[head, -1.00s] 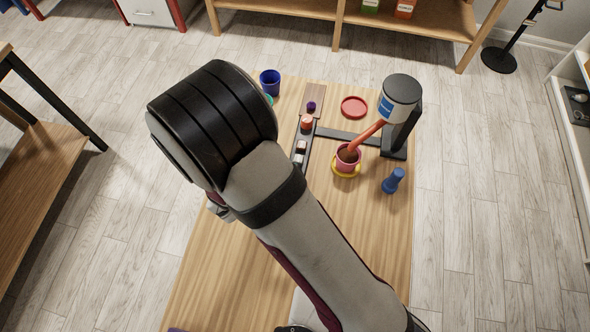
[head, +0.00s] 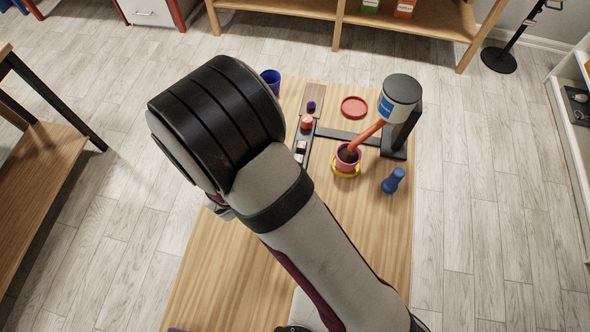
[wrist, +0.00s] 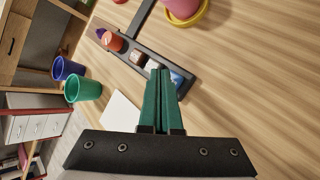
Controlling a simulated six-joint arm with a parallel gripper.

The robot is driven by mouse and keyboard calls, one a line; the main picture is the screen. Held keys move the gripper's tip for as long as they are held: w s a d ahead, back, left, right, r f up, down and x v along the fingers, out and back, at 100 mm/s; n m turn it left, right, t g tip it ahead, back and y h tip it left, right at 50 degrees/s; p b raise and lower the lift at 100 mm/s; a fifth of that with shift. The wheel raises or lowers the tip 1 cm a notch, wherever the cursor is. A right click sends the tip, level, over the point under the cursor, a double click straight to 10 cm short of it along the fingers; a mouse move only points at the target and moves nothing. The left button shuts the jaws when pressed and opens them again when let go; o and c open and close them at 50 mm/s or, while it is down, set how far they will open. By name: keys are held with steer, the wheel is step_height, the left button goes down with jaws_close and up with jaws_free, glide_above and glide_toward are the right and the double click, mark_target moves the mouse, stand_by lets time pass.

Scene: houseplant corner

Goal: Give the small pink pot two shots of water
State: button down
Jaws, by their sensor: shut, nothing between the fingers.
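The small pink pot (head: 345,166), with dark soil inside, stands on a yellow saucer (head: 336,172) under the red spout (head: 369,134) of a dispenser. The dispenser has a white and blue bottle (head: 392,108) on a black stand. The pot (wrist: 182,7) and the saucer (wrist: 203,16) show partly at the top of the wrist view. A dark strip (wrist: 126,52) carries an orange-red round piece (wrist: 113,42) and several small blocks. My gripper (wrist: 160,72) is shut and empty, its green fingers over or beside the strip's near end; contact cannot be told. My arm hides the fingers in the head view.
A blue pot (head: 271,78) stands at the table's far left, with a green pot (wrist: 84,89) beside it. A red saucer (head: 354,107) lies behind the pink pot, and a blue peg-like object (head: 393,181) stands right of it.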

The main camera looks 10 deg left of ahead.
steer(key=shift+r, duration=0.2)
steer(key=shift+r, duration=2.5)
stand_by(0.6)
step_height(320, 180, up, 4)
steer(key=shift+f, duration=0.1)
stand_by(0.3)
steer(key=shift+f, duration=4.45)
steer(key=shift+f, duration=0.4)
